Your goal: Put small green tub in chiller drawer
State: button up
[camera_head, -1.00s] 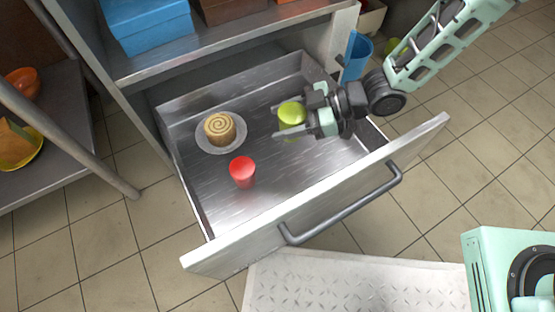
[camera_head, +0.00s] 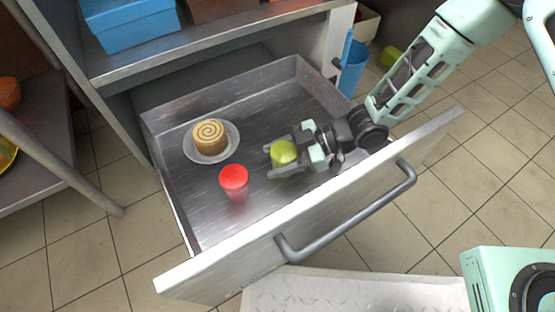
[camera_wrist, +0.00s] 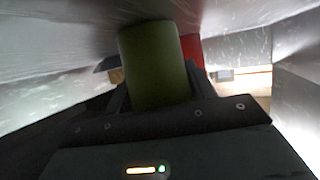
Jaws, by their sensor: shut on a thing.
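The small green tub (camera_head: 284,153) is between the fingers of my gripper (camera_head: 288,156), inside the open chiller drawer (camera_head: 330,112). My gripper is shut on it. The tub also shows dark green in the wrist view (camera_wrist: 155,65), in front of the gripper's palm. I cannot tell whether its base touches the drawer floor. The drawer is pulled out, its front panel and bar handle (camera_head: 350,220) facing the lower right.
A red cup (camera_head: 234,180) stands in the drawer left of my gripper. A swirled roll (camera_head: 209,137) sits on a plate (camera_head: 229,153) farther left. The drawer's back is bare. A blue box (camera_head: 128,23) is on the shelf above.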

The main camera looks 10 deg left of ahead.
jog(key=shift+r, duration=0.1)
jog(key=o, duration=1.1)
jog(key=shift+d+r+p, duration=0.2)
jog(key=shift+r+p, duration=0.05)
jog(key=shift+p, duration=0.05)
jog(key=p+v, duration=0.4)
jog(key=v, duration=0.2)
jog(key=shift+w+d, duration=0.15)
jog(key=shift+d, duration=0.3)
